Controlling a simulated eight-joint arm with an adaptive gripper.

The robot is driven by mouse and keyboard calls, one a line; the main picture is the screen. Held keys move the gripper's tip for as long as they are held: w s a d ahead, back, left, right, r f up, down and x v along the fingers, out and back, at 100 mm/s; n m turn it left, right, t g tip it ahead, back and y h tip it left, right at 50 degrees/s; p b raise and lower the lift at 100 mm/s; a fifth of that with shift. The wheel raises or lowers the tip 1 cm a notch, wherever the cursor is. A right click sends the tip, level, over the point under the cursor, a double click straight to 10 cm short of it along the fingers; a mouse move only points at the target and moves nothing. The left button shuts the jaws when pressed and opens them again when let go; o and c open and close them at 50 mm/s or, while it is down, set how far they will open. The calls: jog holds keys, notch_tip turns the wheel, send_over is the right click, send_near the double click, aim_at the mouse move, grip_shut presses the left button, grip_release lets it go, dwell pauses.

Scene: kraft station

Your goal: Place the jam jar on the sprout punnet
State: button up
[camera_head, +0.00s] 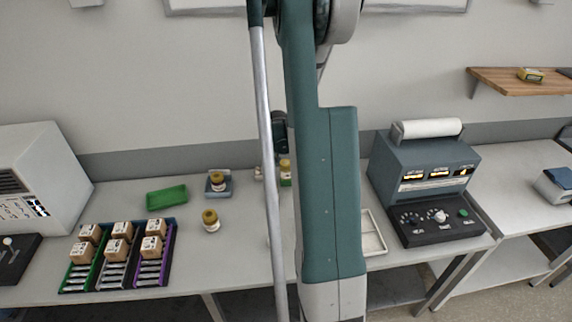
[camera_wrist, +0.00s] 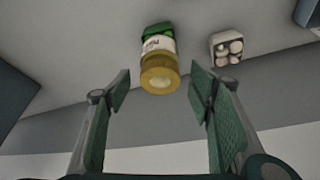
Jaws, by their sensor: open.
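A jam jar (camera_wrist: 160,72) with a gold lid and white label shows upright in the wrist view, just ahead of the gap between my fingers. A green sprout punnet (camera_wrist: 155,31) shows at its base, and the jar appears to stand on it. In the head view the jar (camera_head: 285,163) and green punnet (camera_head: 286,183) are beside my arm, partly hidden. My gripper (camera_wrist: 160,90) is open and empty, its fingers apart on either side of the jar's line and not touching it. In the head view the gripper is mostly hidden by my arm.
A white mushroom punnet (camera_wrist: 228,48) stands near the jar. Other gold-lidded jars stand on the bench (camera_head: 211,220) and in a blue-grey tray (camera_head: 218,190). A green tray (camera_head: 167,197), racks with boxes (camera_head: 118,255), a white tray (camera_head: 373,235) and a console (camera_head: 425,180) are around.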

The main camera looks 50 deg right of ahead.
jog(key=v, duration=0.9)
jog(key=shift+a+r, duration=0.15)
jog(key=shift+r, duration=0.15)
jog(key=shift+s, duration=0.1)
dwell(0.5)
jog(key=a+r+n+t, duration=0.15)
jog(key=a+r, duration=0.35)
jog(key=a, duration=0.5)
jog(key=a+r+n+t+y, duration=0.1)
jog(key=a+r+n, duration=0.3)
jog(key=a, duration=0.7)
jog(key=a+r+n+t, duration=0.1)
jog(key=a+r, duration=0.5)
jog(key=a, duration=0.4)
jog(key=s+a+n+y, duration=0.1)
jog(key=s+a, duration=0.3)
jog(key=a, duration=0.4)
jog(key=s+a+r+n+t+y, duration=0.1)
jog(key=s+a+n, duration=0.2)
jog(key=a, duration=0.6)
jog(key=s+a+r+n+t+y, duration=0.1)
jog(key=s+a+n, duration=0.2)
jog(key=s+a, duration=0.3)
jog(key=shift+s+a, duration=0.4)
jog(key=shift+a, duration=0.9)
